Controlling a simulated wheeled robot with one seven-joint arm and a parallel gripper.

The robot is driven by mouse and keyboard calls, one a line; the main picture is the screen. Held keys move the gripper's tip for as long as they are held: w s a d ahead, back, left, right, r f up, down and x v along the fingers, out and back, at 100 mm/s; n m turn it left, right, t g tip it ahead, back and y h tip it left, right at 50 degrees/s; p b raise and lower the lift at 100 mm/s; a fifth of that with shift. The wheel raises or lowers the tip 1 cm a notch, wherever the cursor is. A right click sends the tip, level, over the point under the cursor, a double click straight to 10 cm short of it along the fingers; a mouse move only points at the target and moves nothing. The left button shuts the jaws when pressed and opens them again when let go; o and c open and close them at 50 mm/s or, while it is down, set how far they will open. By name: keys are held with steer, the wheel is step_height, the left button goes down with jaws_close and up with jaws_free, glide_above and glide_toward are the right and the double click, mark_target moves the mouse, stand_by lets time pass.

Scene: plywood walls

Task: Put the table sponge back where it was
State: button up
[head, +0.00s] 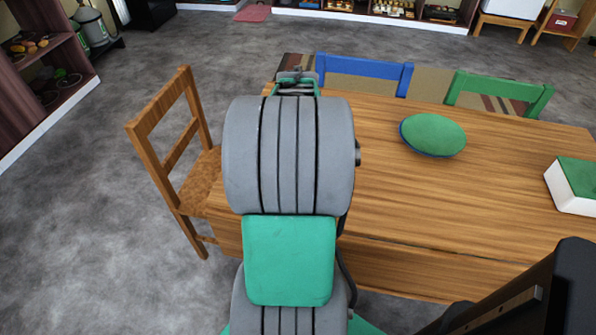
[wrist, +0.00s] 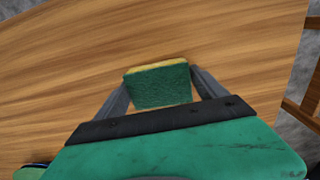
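The table sponge (wrist: 158,84) is green with a yellow layer along its far edge. It shows in the wrist view between the two grey fingers of my gripper (wrist: 160,82), with a finger against each end. My gripper looks shut on it. The brown wooden table (head: 450,200) lies beneath, and its surface also fills much of the wrist view (wrist: 60,60). I cannot tell whether the sponge touches the table. In the head view my arm hides the fingers and the sponge at the table's left end.
A green plate or bowl (head: 433,134) and a white box with a green top (head: 575,184) stand on the table. A wooden chair (head: 178,150) is at its left end. Blue (head: 364,68) and green (head: 500,88) chairs are behind. The middle of the tabletop is clear.

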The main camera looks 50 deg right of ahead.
steer(key=shift+o, duration=1.4)
step_height(320, 180, up, 12)
steer(key=p, duration=0.2)
steer(key=w+a+f+n, duration=0.1)
steer(key=w+a+n, duration=0.3)
steer(key=a, duration=0.4)
steer(key=w+a+f+n, duration=0.1)
steer(key=w+a+n, duration=0.2)
steer(key=a, duration=0.6)
steer(key=s+a+f+n+t, duration=0.1)
steer(key=a+f+n, duration=0.1)
steer(key=a, duration=0.5)
steer(key=s+a+f+n+t, duration=0.1)
steer(key=a+f+n, duration=0.1)
steer(key=a+n, duration=0.2)
steer(key=a, duration=0.3)
steer(key=shift+a+f+n, duration=0.3)
steer(key=shift+a+f, duration=0.1)
step_height(320, 180, up, 12)
steer(key=w+t+p, duration=0.1)
steer(key=p, duration=0.8)
steer(key=shift+w+r+p, duration=0.25)
steer(key=shift+w+p, duration=0.05)
